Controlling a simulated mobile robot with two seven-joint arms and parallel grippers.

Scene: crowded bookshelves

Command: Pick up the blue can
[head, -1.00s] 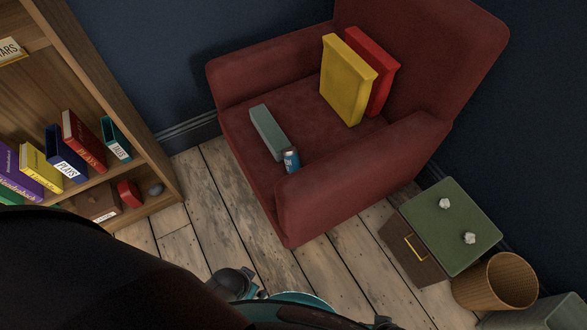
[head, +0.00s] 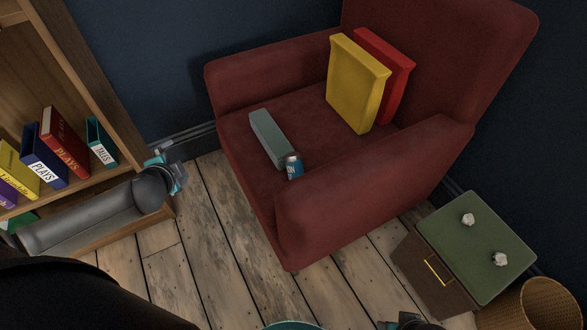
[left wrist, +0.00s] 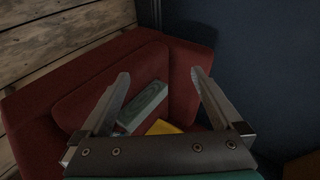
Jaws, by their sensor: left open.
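The blue can (head: 293,167) stands on the seat of the red armchair (head: 250,205), close to the near armrest. It touches or nearly touches the near end of a grey-green box (head: 269,138). My left gripper (head: 180,175) is left of the chair, in front of the bookshelf, well apart from the can. In the left wrist view my left gripper (left wrist: 160,74) is open and empty, facing the chair.
A yellow book-like block (head: 356,85) and a red one (head: 386,75) lean against the chair back. The bookshelf (head: 130,130) with several books is at left. A green-topped box (head: 478,245) and a wicker basket (head: 535,305) stand at right. The wooden floor (head: 215,230) before the chair is clear.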

